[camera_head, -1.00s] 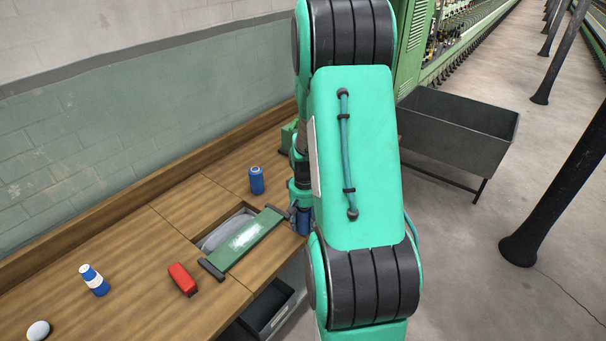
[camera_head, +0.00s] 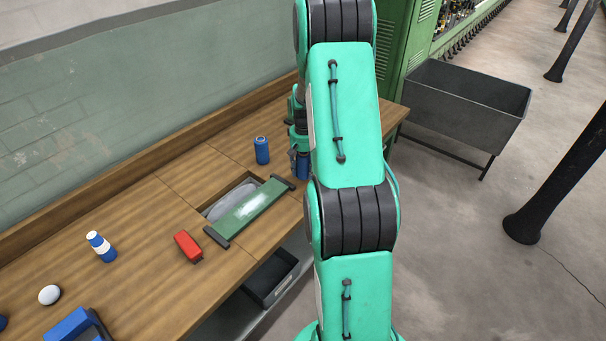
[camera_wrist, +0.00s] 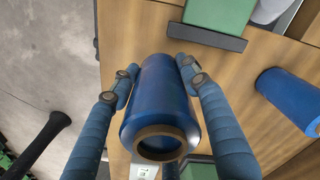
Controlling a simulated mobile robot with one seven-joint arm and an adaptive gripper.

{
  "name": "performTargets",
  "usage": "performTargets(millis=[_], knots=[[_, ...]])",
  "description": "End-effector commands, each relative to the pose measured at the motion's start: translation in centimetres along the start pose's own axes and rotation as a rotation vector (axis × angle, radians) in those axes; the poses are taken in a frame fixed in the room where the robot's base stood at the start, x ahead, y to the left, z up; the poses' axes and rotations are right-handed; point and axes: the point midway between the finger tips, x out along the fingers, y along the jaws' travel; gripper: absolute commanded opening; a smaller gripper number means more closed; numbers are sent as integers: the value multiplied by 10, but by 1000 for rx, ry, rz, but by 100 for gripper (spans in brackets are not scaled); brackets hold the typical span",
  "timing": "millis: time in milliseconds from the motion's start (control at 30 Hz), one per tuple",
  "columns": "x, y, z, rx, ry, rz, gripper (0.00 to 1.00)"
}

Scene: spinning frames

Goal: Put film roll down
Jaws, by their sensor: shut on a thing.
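A dark blue film roll (camera_wrist: 160,100) with a brown ring at its near end is between the two fingers of my gripper (camera_wrist: 158,75) in the wrist view. The fingers are shut on its sides. Wooden table top (camera_wrist: 245,95) shows beyond it; I cannot tell whether the roll touches the wood. In the head view my gripper is at the table's right part, mostly hidden behind my arm, with a bit of blue (camera_head: 302,165) showing there. A second blue roll (camera_head: 262,150) stands upright on the table to the left; it also shows in the wrist view (camera_wrist: 292,98).
A green board (camera_head: 250,210) with dark ends lies across an opening in the table (camera_head: 150,285). A red object (camera_head: 188,246), a blue-and-white bottle (camera_head: 101,246) and a white ball (camera_head: 49,295) are further left. A grey metal bin (camera_head: 465,110) stands right of the table.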

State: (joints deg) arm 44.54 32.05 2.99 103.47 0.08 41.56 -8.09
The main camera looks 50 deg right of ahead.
Motion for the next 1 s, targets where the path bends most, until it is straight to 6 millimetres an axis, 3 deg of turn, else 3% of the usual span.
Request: performTargets(millis=[200, 567, 1000], knots=[[1, 2, -16, 0, 1, 0, 12], [2, 2, -17, 0, 0, 0, 12], [36, 2, -17, 0, 1, 0, 12]])
